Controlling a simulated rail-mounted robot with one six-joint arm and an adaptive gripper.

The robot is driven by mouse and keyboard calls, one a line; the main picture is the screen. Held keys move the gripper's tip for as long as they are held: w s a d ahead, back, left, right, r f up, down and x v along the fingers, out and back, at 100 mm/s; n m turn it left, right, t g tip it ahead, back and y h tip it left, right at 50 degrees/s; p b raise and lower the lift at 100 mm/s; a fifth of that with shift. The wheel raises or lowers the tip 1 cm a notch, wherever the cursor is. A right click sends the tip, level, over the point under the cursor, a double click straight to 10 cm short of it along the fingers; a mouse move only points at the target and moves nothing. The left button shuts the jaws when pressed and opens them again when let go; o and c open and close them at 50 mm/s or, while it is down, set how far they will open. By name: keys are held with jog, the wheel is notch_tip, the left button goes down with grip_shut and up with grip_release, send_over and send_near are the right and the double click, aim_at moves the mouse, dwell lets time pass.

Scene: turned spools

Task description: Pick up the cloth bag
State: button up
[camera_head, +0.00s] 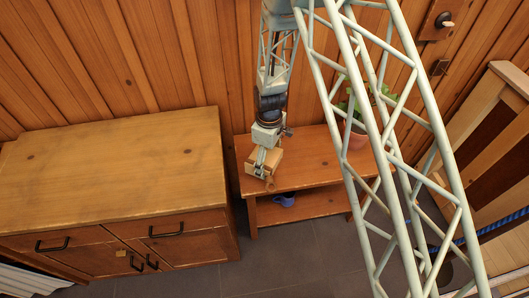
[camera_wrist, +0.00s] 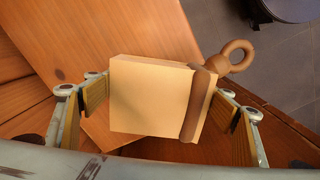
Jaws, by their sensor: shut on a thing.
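The cloth bag (camera_wrist: 150,95) shows in the wrist view as a pale tan, boxy body with a brown band and a brown ring at its right end. My gripper (camera_wrist: 162,98) has one finger at each end of it and is shut on it. In the head view the bag (camera_head: 275,158) is small and partly hidden by my gripper (camera_head: 263,160), over the left end of the wooden bench (camera_head: 312,152). I cannot tell whether the bag touches the bench top.
A wooden cabinet (camera_head: 115,165) with black handles stands just left of the bench. A potted plant (camera_head: 357,134) stands on the bench's right part, partly behind my arm. A blue item (camera_head: 285,200) lies on the lower shelf. A plank wall is close behind.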

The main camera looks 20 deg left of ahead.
jog(key=shift+s+d+r, duration=0.1)
jog(key=shift+s+d, duration=0.5)
jog(key=shift+s, duration=0.3)
jog(key=shift+s+d+r, duration=0.1)
jog(key=shift+s+d, duration=0.55)
jog(key=shift+s, duration=0.25)
jog(key=shift+s+d+r, duration=0.1)
jog(key=shift+s+d, duration=0.5)
jog(key=shift+s, duration=0.3)
